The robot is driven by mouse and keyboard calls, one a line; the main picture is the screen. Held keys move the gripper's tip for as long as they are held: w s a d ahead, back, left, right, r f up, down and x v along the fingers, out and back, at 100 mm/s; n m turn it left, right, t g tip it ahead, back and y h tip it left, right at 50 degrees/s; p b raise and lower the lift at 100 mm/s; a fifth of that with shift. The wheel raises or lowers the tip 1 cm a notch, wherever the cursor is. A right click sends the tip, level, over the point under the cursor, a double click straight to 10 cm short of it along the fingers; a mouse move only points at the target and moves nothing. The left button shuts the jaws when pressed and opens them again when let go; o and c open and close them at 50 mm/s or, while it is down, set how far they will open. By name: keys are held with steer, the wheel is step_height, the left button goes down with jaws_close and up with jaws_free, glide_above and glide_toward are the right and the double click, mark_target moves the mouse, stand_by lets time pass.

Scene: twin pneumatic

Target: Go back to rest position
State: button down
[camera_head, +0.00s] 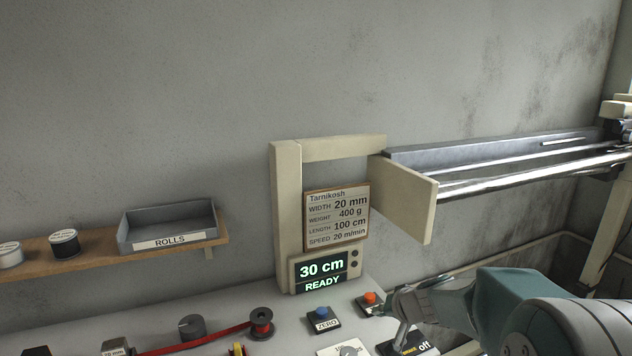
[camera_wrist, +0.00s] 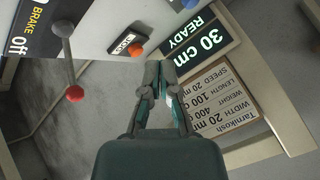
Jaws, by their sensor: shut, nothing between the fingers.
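My gripper (camera_head: 396,305) is at the lower right of the head view, just to the right of the orange button (camera_head: 370,298) on the bench. In the wrist view my gripper (camera_wrist: 160,66) has its fingertips together with nothing between them. The orange button also shows there (camera_wrist: 136,50), a little left of the fingertips. Whether the fingers touch the button or panel is unclear. The display (camera_head: 322,270) reads "30 cm READY" and also shows in the wrist view (camera_wrist: 203,42).
A lever with a red ball (camera_wrist: 75,93) stands beside the "BRAKE off" label. A blue ZERO button (camera_head: 322,312) lies left of the orange one. A beige frame (camera_head: 286,215) with rails (camera_head: 500,180) stands behind. A shelf (camera_head: 90,255) holds a ROLLS tray (camera_head: 170,242).

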steer(key=s+a+r+n+g, duration=0.15)
steer(key=s+r, duration=0.25)
steer(key=s, duration=0.4)
steer(key=s+a+r+n, duration=0.15)
steer(key=s+r, duration=0.25)
steer(key=s, duration=0.4)
steer(key=s+d+h, duration=0.4)
steer(key=s, duration=1.1)
steer(key=shift+r+g+h, duration=0.25)
steer(key=shift+g+h, duration=0.05)
steer(key=shift+g, duration=0.05)
stand_by(0.4)
